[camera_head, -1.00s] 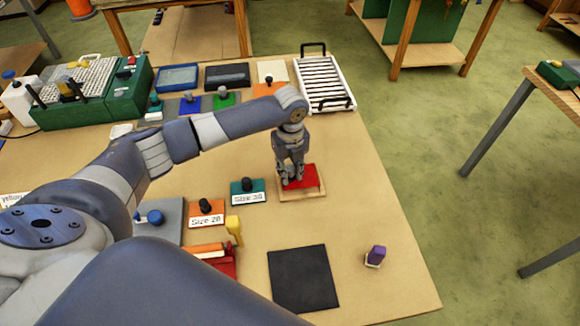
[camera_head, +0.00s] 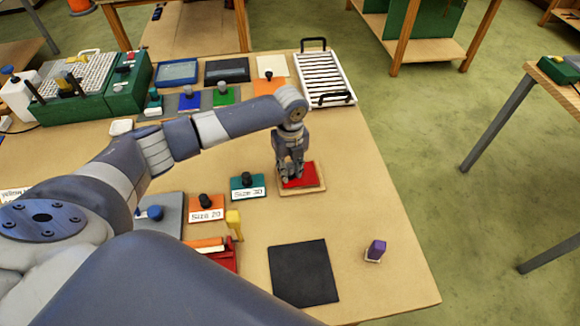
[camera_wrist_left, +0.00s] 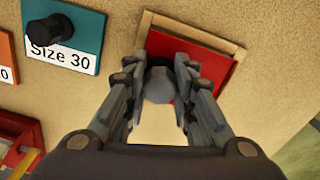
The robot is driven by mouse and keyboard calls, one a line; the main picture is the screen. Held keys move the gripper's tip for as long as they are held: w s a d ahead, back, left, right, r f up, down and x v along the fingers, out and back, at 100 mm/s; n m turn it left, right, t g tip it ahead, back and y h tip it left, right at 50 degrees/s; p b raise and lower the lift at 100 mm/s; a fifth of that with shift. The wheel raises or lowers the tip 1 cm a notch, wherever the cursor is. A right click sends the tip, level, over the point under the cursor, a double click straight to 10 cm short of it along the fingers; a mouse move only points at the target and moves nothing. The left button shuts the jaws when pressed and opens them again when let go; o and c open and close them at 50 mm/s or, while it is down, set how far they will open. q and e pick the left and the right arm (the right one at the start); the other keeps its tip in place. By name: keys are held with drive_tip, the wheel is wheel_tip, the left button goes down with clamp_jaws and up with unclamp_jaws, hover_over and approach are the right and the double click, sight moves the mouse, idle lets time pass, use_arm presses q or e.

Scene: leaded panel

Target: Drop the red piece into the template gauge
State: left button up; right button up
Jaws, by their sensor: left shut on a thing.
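The red piece (camera_head: 308,176) is a flat red plate over the template gauge (camera_head: 301,192), a pale wooden frame on the table. My left gripper (camera_head: 291,180) points down over it. In the left wrist view, the gripper's fingers (camera_wrist_left: 160,80) are shut around a grey round knob (camera_wrist_left: 158,88) at the red piece (camera_wrist_left: 213,66). The gauge's wooden rim (camera_wrist_left: 190,27) shows along the far side there, and the plate looks slightly turned against it. The fingers hide the near part of both; I cannot tell whether the plate lies fully inside the rim. My right gripper is not in view.
A teal Size 30 block (camera_head: 248,187) and an orange Size 20 block (camera_head: 206,206) lie left of the gauge. A black mat (camera_head: 303,273) and a purple piece (camera_head: 376,250) lie nearer. A white rack (camera_head: 325,80) stands behind. Bare table surrounds the gauge's right side.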

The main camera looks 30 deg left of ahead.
use_arm(q)
drive_tip(key=shift+p, duration=0.65)
idle(1.0)
drive_tip(key=shift+f+b, duration=0.55)
drive_tip(key=shift+f, duration=0.35)
drive_tip(key=o, duration=1)
drive_tip(key=shift+o, duration=0.2)
wheel_tip(320, 180, up, 12)
idle(0.4)
